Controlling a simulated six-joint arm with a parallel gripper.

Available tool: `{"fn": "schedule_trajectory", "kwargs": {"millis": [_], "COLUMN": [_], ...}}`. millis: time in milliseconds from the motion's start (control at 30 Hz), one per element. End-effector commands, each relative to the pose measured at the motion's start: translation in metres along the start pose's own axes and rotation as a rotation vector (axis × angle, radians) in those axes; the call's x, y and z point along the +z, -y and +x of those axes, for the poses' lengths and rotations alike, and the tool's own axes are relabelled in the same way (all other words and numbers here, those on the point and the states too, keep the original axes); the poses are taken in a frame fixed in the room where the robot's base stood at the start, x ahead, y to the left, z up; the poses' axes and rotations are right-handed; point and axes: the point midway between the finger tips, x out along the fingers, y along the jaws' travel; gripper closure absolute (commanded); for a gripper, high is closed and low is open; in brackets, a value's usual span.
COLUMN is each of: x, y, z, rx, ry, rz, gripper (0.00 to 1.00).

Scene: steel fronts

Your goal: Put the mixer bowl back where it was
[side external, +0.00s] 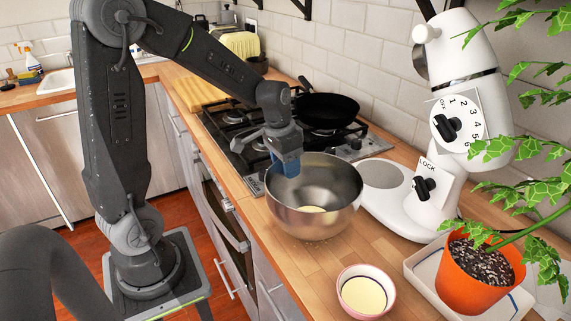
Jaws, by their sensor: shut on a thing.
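The mixer bowl (325,215) is a shiny steel bowl with a little pale content at its bottom. It is over the wooden counter, left of the white stand mixer (400,205); I cannot tell whether it touches the counter. The mixer's head is tilted up. Its base shows an empty round grey plate (383,174).
A small bowl with yellow content (364,293) stands in front of the mixer bowl. A plant in an orange pot (470,285) on a white tray (425,262) is at the right. Behind are a gas hob (232,141) and a black pan (327,107).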

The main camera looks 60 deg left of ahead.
Motion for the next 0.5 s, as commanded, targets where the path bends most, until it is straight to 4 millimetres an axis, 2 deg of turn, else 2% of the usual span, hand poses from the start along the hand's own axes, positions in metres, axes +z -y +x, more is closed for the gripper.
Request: {"fn": "schedule_trajectory", "kwargs": {"millis": [467,500], "x": [0.0,0.001], "y": [0.0006,0.0006], "z": [0.0062,0.0074], "rx": [0.001,0.0], "ry": [-0.003,-0.001], "rz": [-0.002,0.0], "gripper": [1.0,0.47]}}
